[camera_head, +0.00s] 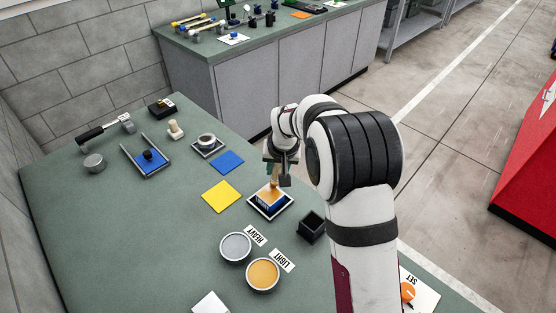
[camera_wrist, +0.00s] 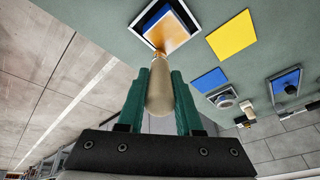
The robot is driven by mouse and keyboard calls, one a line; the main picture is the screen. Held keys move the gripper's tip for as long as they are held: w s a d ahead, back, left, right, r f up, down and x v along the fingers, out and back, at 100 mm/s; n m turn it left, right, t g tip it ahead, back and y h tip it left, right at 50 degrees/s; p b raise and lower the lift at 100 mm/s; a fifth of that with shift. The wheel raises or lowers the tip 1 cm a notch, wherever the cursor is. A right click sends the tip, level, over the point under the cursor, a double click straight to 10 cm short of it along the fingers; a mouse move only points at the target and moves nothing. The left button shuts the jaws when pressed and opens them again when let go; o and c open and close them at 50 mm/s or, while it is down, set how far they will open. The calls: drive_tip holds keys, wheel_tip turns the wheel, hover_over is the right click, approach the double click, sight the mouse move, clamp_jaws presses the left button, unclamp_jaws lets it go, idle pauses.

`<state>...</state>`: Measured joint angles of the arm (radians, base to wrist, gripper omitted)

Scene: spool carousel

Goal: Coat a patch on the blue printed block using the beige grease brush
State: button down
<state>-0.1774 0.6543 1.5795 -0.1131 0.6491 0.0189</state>
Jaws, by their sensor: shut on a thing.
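The blue printed block (camera_head: 273,205) sits in a white-rimmed dark tray (camera_head: 257,208) right of the middle of the table. Its top shows an amber-orange coating, also visible in the wrist view (camera_wrist: 172,35). My gripper (camera_head: 279,172) is above the block, its green fingers (camera_wrist: 160,95) shut around the handle of the beige grease brush (camera_wrist: 160,84). The brush (camera_head: 274,182) points down, its tip at or just above the coated top; exact contact cannot be told. The bristles are mostly hidden by the handle in the wrist view.
A grey pot (camera_head: 236,248) by a HEAVY label and an amber pot (camera_head: 263,274) by a LIGHT label stand nearer. A black open box (camera_head: 312,226) is right of the tray. Yellow (camera_head: 222,197) and blue (camera_head: 227,162) squares lie left and behind.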

drive_tip(key=shift+w, duration=0.1)
drive_tip(key=shift+r, duration=4)
drive_tip(key=shift+d, duration=0.1)
